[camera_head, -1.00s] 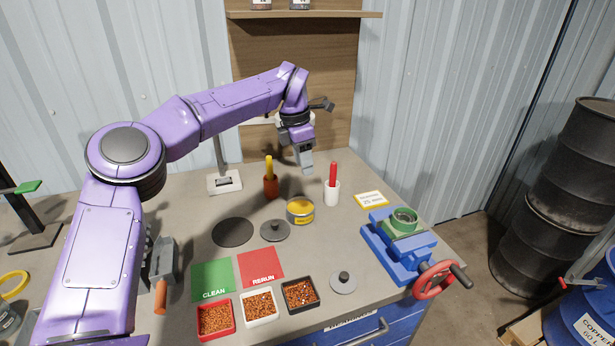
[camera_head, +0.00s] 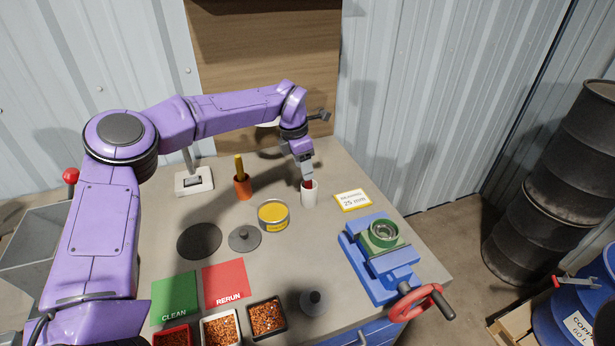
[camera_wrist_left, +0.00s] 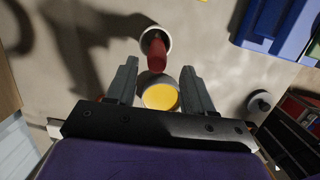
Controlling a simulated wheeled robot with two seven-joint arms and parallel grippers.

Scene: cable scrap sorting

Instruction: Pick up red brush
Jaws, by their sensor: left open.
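The red brush (camera_head: 307,184) stands in a white cup (camera_head: 310,196) at the back right of the bench. My left gripper (camera_head: 307,172) is right above the cup and hides most of the brush in the head view. In the left wrist view the red brush (camera_wrist_left: 157,52) rises from the white cup (camera_wrist_left: 146,39) toward the gap between the fingers of my left gripper (camera_wrist_left: 158,72). Those fingers are apart, with nothing clearly held. My right gripper is in neither view.
A yellow-handled brush in an orange cup (camera_head: 243,188) stands to the left. A yellow tin (camera_head: 273,216) is in front. A blue vise (camera_head: 377,262) stands at the right, and a small sign (camera_head: 352,200) lies beside the white cup.

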